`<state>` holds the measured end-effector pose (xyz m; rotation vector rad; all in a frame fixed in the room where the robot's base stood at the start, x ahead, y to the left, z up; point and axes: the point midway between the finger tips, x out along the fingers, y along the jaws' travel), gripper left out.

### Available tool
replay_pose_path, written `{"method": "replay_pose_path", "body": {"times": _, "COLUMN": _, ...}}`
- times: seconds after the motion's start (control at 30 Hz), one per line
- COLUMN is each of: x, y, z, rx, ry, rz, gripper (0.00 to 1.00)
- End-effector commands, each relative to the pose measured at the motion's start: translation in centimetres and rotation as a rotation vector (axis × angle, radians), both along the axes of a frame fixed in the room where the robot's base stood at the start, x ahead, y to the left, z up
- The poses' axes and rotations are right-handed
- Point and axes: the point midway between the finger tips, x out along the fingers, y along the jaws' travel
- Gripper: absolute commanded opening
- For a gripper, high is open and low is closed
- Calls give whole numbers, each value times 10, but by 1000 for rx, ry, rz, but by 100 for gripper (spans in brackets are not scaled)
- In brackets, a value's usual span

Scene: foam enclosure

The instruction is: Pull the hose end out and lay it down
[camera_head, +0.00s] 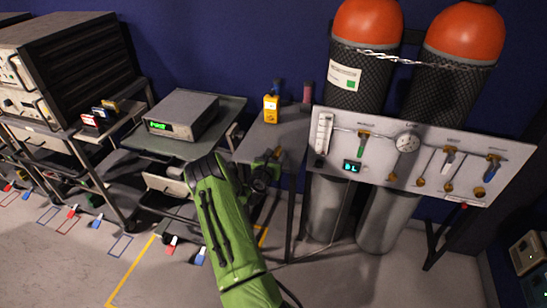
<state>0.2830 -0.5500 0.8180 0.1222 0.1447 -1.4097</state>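My green arm reaches up from the bottom middle. My dark gripper (266,172) is at its far end, by the front edge of a small grey table (290,132). The fingers are small and dark, and I cannot tell whether they are open or shut. A small yellow-orange piece (277,153) shows right at the gripper; I cannot tell whether it is held or is a hose end. A thin dark line (338,222), perhaps a hose, runs down below the white valve panel (385,135) to the floor. No hose end is clearly visible.
Two orange-topped cylinders (367,25) stand behind the panel, which carries a gauge (407,142) and several valves. A yellow handheld meter (271,107) stands on the small table. A cart with a green-display instrument (182,114) is to the left.

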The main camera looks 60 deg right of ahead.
Motion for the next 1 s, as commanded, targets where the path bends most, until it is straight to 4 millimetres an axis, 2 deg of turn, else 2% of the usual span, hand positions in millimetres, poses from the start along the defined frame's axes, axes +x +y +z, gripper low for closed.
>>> {"method": "replay_pose_path", "body": {"times": 0.23, "x": 0, "y": 1, "z": 0, "rx": 1, "ry": 0, "rz": 0, "gripper": 60}}
{"method": "replay_pose_path", "body": {"times": 0.33, "x": -1, "y": 11, "z": 1, "rx": 4, "ry": 2, "rz": 1, "gripper": 60}}
{"method": "replay_pose_path", "body": {"times": 0.43, "x": -4, "y": 32, "z": 5, "rx": 4, "ry": 7, "rz": 4, "gripper": 60}}
{"method": "replay_pose_path", "body": {"times": 0.8, "x": -19, "y": 130, "z": 22, "rx": 0, "ry": 12, "rz": 7, "gripper": 60}}
{"method": "replay_pose_path", "body": {"times": 0.9, "x": -22, "y": 145, "z": 25, "rx": 2, "ry": 9, "rz": 5, "gripper": 60}}
{"method": "replay_pose_path", "body": {"times": 1.0, "x": -24, "y": 152, "z": 27, "rx": -1, "ry": 4, "rz": 3, "gripper": 60}}
